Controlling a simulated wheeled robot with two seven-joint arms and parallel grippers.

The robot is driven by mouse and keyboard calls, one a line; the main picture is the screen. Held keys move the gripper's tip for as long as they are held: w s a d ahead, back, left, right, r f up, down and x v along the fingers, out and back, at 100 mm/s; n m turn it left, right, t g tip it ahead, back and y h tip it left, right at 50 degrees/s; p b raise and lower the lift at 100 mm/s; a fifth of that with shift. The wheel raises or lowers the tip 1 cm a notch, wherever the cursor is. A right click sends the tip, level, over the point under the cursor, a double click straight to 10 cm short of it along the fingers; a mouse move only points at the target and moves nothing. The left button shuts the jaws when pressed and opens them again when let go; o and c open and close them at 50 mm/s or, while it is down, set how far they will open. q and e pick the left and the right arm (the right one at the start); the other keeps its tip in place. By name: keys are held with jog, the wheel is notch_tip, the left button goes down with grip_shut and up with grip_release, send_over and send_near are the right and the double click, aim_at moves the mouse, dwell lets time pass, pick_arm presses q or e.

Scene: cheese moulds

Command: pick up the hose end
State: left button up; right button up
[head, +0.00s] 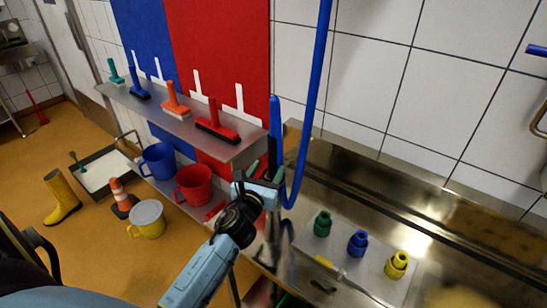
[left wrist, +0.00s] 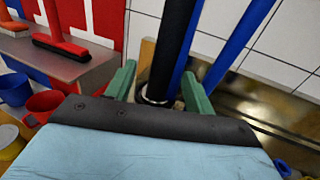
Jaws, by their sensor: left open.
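The blue hose (head: 318,60) hangs from the top of the head view, bends round at the bottom and rises again. Its end is the upright piece (head: 275,118), blue above and dark lower down. My left gripper (head: 264,174) is at the lower part of this end. In the left wrist view, its two green fingers (left wrist: 160,88) stand apart on either side of a thick black tube (left wrist: 171,50) with blue along its right side. A gap shows beside the tube; contact is not clear. The hanging blue hose (left wrist: 240,38) passes right of the fingers. My right gripper is not seen.
A steel shelf (head: 160,122) with several brushes is on the wall to the left, close to my left gripper. Blue (head: 158,160) and red (head: 193,184) jugs stand below it. Green, blue and yellow fittings (head: 357,243) stand on the steel counter (head: 335,190) to the right.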

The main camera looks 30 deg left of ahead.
aim_at(274, 126)
pick_arm(q)
jog(key=x, duration=0.4)
jog(key=shift+w+d, duration=0.2)
jog(key=shift+w, duration=0.05)
jog(key=c, duration=1.1)
notch_tip(274, 126, up, 10)
jog(key=p, duration=0.4)
jog(key=shift+c, duration=0.2)
jog(key=shift+r+p, duration=1.15)
jog(key=shift+f, duration=0.15)
